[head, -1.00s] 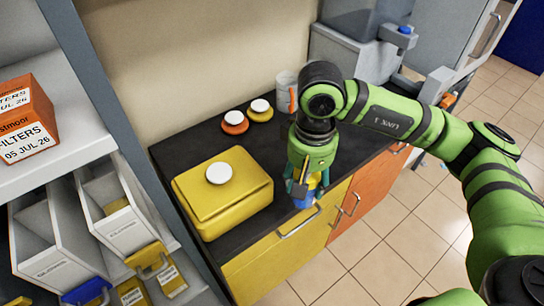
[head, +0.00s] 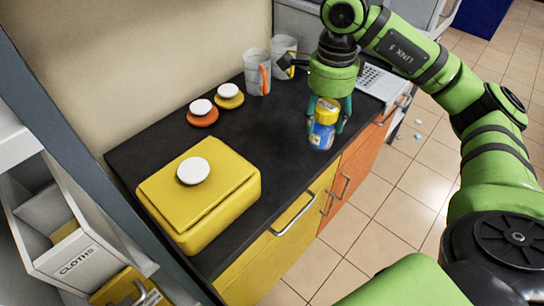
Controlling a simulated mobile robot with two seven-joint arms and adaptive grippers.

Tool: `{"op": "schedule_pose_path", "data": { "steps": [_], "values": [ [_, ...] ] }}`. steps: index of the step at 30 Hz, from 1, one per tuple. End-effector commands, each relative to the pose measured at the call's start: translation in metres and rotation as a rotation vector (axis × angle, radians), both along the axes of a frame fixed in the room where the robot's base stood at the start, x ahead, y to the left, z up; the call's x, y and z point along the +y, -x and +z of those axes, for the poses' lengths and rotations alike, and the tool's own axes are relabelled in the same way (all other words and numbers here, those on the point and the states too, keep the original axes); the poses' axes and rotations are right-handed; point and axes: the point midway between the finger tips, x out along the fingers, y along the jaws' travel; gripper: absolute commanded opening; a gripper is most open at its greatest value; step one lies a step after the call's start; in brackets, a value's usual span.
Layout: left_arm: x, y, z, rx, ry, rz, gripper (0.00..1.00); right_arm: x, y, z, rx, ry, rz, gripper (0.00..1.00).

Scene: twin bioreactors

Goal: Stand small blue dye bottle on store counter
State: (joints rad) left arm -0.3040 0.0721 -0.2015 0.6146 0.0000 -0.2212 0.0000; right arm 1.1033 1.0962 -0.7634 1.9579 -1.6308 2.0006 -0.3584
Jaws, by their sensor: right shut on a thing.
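The small blue dye bottle (head: 321,137) has a yellow cap and a label. It is roughly upright over the front part of the dark store counter (head: 262,138). I cannot tell whether the bottle's base touches the counter top. My left gripper is not in view.
A yellow box with a white knob (head: 222,188) fills the counter's near left. An orange-based knob (head: 203,117) and a yellow-based knob (head: 229,102) sit near the wall, with two clear jugs (head: 257,72) beyond. The counter's middle is clear.

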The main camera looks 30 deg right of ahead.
Motion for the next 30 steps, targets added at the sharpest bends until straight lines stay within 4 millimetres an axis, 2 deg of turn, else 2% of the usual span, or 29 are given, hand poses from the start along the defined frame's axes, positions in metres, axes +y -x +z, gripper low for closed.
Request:
{"op": "schedule_pose_path", "data": {
  "steps": [9,15,20,27,30],
  "values": [
    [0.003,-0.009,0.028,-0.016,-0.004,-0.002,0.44,0.047,-0.049,-0.036,0.005,-0.003,0.002,0.14],
    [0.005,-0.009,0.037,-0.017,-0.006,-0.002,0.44,0.069,-0.076,-0.058,0.003,-0.003,0.0,0.14],
    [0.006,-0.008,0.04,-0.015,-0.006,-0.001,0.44,0.074,-0.083,-0.068,0.003,0.001,-0.001,0.14],
    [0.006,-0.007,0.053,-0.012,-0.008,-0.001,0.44,0.075,-0.082,-0.1,0.004,0.0,0.0,0.14],
    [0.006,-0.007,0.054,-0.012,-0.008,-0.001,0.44,0.075,-0.082,-0.106,0.002,0.0,0.0,0.14]
  ]
}}
